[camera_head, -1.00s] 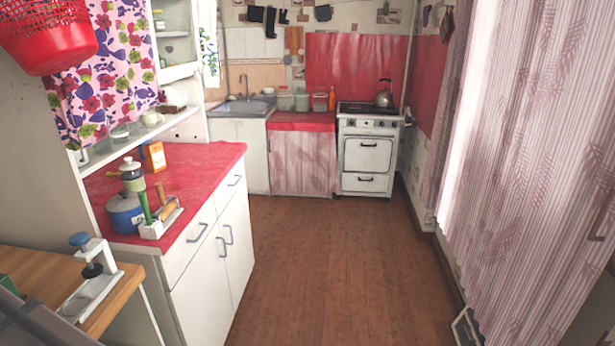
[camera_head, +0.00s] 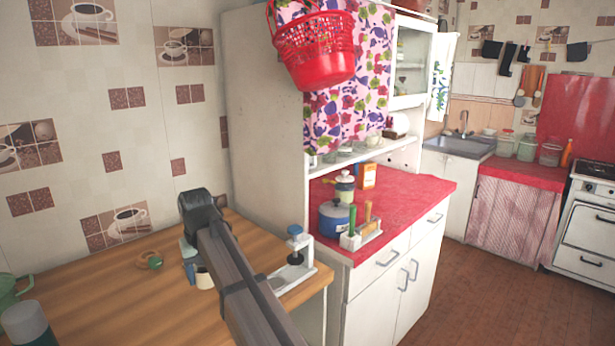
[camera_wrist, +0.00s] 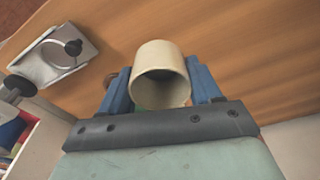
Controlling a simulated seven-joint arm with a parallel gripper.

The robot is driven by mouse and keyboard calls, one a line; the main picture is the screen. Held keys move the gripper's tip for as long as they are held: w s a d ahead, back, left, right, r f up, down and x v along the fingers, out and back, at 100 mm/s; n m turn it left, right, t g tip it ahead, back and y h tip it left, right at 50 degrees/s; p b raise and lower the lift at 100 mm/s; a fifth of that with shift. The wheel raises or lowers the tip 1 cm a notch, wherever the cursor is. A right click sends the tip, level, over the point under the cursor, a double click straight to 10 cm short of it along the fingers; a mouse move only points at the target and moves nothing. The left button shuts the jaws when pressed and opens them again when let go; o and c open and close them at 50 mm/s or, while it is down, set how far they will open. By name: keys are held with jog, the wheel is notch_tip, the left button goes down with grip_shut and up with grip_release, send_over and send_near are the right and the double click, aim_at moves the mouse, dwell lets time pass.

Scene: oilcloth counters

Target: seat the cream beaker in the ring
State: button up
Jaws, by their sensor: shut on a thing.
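The cream beaker (camera_head: 205,279) is held between the blue fingers of my gripper (camera_head: 196,271), over the wooden table. In the wrist view the beaker (camera_wrist: 158,56) sits between both fingers (camera_wrist: 160,88) with its open mouth toward the camera. Whether its base touches the table cannot be told. A white stand (camera_head: 290,277) with a blue-topped post and a black round part is to the right, apart from the beaker. The stand (camera_wrist: 40,68) is at upper left in the wrist view, with a round outline on its base that looks like the ring. My arm hides part of the table.
A grey-blue cylinder (camera_head: 26,325) and a green vessel (camera_head: 12,291) are at the left edge. The cabinet (camera_head: 265,130) stands behind the stand. Table between is mostly clear.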

jog(key=w+d+m+h, duration=0.1)
jog(key=d+m, duration=0.8)
jog(key=d, duration=3.4)
jog(key=shift+w+f, duration=0.3)
jog(key=shift+w, duration=0.85)
jog(key=shift+a, duration=0.1)
jog(key=w+a+r, duration=0.1)
jog(key=w+a, duration=0.1)
jog(key=a, duration=0.9)
jog(key=w+a, duration=0.3)
jog(key=a, duration=0.9)
jog(key=s+a, duration=0.2)
jog(key=a, duration=1)
jog(key=s+a, duration=0.2)
jog(key=a, duration=0.9)
jog(key=s+a, duration=0.9)
jog(key=a, duration=0.4)
jog(key=s+a, duration=0.9)
jog(key=a, duration=0.5)
jog(key=s+a, duration=0.9)
jog(key=a, duration=0.4)
jog(key=shift+s+a+f, duration=0.1)
jog(key=shift+s+f, duration=0.05)
jog(key=shift+f, duration=4.6)
